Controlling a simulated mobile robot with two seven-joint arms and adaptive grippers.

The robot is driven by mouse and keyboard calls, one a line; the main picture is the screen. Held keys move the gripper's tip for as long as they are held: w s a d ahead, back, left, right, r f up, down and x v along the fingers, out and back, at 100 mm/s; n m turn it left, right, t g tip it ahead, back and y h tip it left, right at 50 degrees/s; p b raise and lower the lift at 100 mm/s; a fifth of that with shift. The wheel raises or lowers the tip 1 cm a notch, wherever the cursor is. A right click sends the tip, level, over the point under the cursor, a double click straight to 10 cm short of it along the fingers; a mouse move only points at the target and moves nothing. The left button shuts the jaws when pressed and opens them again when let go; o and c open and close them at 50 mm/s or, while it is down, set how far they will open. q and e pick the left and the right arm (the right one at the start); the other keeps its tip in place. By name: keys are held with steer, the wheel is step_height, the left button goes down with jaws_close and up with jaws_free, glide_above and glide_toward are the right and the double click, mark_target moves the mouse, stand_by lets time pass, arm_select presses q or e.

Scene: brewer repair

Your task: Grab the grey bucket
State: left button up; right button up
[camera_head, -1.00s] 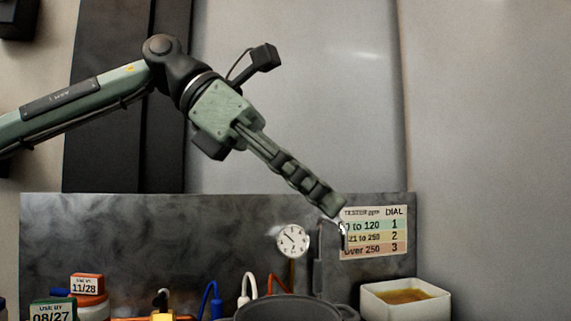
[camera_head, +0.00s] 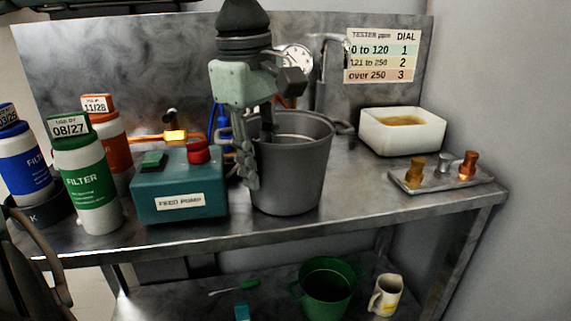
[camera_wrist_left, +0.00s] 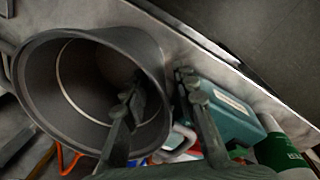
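The grey bucket (camera_head: 300,170) stands upright on the metal bench, right of the teal feed pump box. My left gripper (camera_head: 257,152) points down at the bucket's left side and straddles its wall. One finger is inside the rim, and the other hangs outside between the bucket and the pump box. In the left wrist view the bucket (camera_wrist_left: 60,85) fills the left side, and the gripper (camera_wrist_left: 160,85) is open with the bucket wall between its fingers. A gap shows around the wall. The inner fingertip is hidden in the head view. My right gripper is not in view.
The feed pump box (camera_head: 180,190) is close left of the gripper. Filter bottles (camera_head: 85,185) stand further left. A white tub (camera_head: 402,135) and a small tray with metal fittings (camera_head: 440,185) are on the right. A green bucket (camera_head: 327,288) and a mug (camera_head: 386,295) sit below.

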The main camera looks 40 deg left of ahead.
arm_select(q)
step_height(320, 180, down, 3)
steer(key=shift+w+f, duration=0.15)
steer(key=shift+c, duration=0.2)
jaws_close()
